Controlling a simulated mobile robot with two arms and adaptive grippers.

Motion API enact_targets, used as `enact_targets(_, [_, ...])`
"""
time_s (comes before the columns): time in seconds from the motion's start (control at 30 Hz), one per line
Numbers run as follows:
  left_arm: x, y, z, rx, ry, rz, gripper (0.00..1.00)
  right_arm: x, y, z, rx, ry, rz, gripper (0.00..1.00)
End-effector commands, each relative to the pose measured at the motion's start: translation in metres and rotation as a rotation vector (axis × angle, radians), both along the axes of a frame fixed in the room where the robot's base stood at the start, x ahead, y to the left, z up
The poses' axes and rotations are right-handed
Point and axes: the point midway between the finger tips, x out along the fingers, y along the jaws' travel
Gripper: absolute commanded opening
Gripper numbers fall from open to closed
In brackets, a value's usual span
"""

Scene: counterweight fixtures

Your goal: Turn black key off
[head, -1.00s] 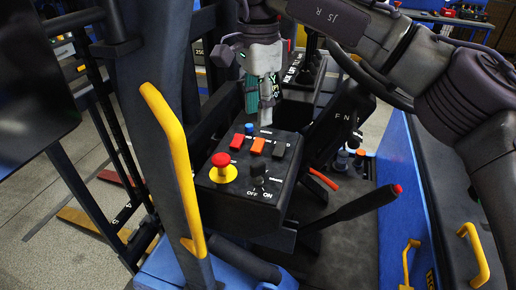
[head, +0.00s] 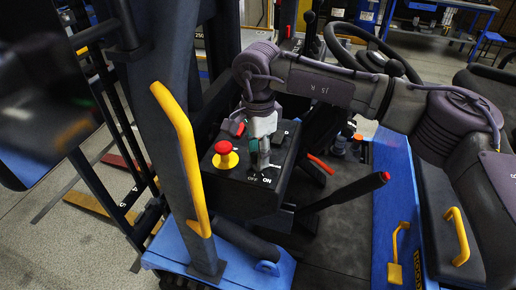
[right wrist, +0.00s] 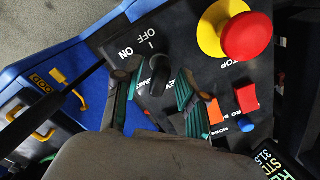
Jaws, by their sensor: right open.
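The black key (right wrist: 153,76) is a dark knob on the black control panel, below the OFF and ON labels in the right wrist view. My right gripper (right wrist: 157,92) is open, with one teal-padded finger on each side of the key; I cannot tell whether either finger touches it. In the head view the right gripper (head: 260,160) points down at the panel (head: 229,189), just above the OFF and ON labels, and its fingers mostly hide the key. My left gripper is not in view.
A red mushroom button (head: 223,147) on a yellow collar stands close left of the gripper. Orange-red switches (right wrist: 245,97) and a blue button (right wrist: 246,124) are also near it. A black lever with a red tip (head: 345,190) and a yellow handrail (head: 184,150) flank the panel.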

Motion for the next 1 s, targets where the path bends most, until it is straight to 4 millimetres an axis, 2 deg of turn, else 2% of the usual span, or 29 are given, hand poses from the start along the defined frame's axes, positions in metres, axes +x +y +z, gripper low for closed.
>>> enact_targets(0.13, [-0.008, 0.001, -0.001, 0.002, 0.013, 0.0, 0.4, 0.0, 0.0, 0.0, 0.0, 0.0, 0.0, 0.41])
enact_targets(0.17, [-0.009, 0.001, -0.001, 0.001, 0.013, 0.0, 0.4, 0.0, 0.0, 0.0, 0.0, 0.0, 0.0, 0.37])
enact_targets(0.3, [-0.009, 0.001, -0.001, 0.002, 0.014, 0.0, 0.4, 0.0, 0.0, 0.0, 0.0, 0.0, 0.0, 0.14])
enact_targets(0.4, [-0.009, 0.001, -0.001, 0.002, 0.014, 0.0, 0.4, 0.0, 0.0, 0.0, 0.0, 0.0, 0.0, 0.0])
enact_targets(0.73, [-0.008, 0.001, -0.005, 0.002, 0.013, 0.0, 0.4, 0.0, 0.0, -0.001, 0.0, 0.0, 0.019, 0.0])
enact_targets(1.0, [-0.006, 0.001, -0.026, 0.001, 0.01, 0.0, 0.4, 0.001, 0.0, -0.004, 0.0, -0.001, 0.151, 0.0])
